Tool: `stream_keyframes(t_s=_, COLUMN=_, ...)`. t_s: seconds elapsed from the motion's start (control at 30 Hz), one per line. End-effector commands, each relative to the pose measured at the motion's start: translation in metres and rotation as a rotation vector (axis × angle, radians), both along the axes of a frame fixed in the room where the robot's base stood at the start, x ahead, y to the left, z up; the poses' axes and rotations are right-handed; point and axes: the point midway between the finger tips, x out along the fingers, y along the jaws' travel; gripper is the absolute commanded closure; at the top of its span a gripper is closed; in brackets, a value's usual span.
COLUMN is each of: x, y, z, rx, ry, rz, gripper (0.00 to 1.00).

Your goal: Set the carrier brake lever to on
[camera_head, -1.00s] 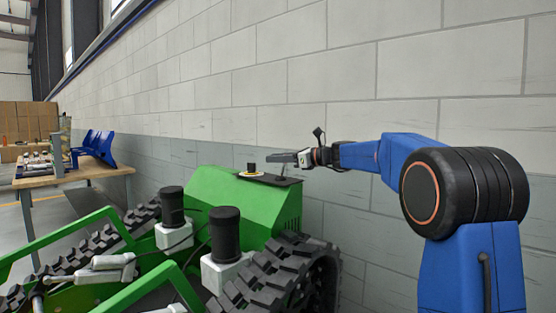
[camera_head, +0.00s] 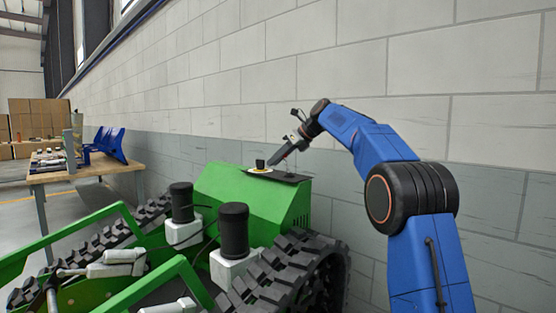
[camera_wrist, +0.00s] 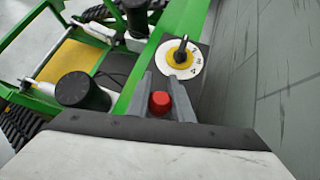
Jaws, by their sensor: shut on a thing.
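The carrier (camera_head: 240,195) is a green tracked machine with a dark plate (camera_head: 290,178) on its top. A round white and yellow dial with a black knob (camera_wrist: 180,57) sits on that plate, beyond my fingertips in the wrist view. It also shows in the head view (camera_head: 260,168). My gripper (camera_wrist: 160,84) is shut on a red knob (camera_wrist: 160,103), which I take to be the brake lever's end; a grey finger stands on each side of it. The lever's shaft and its on or off marks are hidden. In the head view my gripper (camera_head: 273,160) slants down over the plate beside the dial.
A block wall (camera_head: 380,90) runs close along the carrier's far side. Black cylinders on white housings (camera_head: 235,232) stand on the carrier near its black track (camera_head: 300,275). A wooden table (camera_head: 60,175) with blue parts stands at the back left.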

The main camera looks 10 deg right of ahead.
Motion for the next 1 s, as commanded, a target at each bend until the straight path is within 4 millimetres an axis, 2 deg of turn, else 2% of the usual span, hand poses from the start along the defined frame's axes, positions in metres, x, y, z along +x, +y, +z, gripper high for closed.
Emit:
stream_keyframes(t_s=0.8, x=0.005, y=0.003, z=-0.012, rx=-0.002, ry=0.006, rz=0.003, gripper=1.00)
stream_keyframes(t_s=0.83, x=0.005, y=0.003, z=-0.012, rx=-0.002, ry=0.006, rz=0.003, gripper=0.74)
stream_keyframes(t_s=0.87, x=0.005, y=0.003, z=-0.012, rx=-0.002, ry=0.006, rz=0.003, gripper=0.67)
stream_keyframes(t_s=0.9, x=0.005, y=0.003, z=-0.011, rx=-0.002, ry=0.006, rz=0.003, gripper=0.61)
stream_keyframes(t_s=1.0, x=0.005, y=0.003, z=-0.010, rx=0.000, ry=0.003, rz=0.002, gripper=0.61)
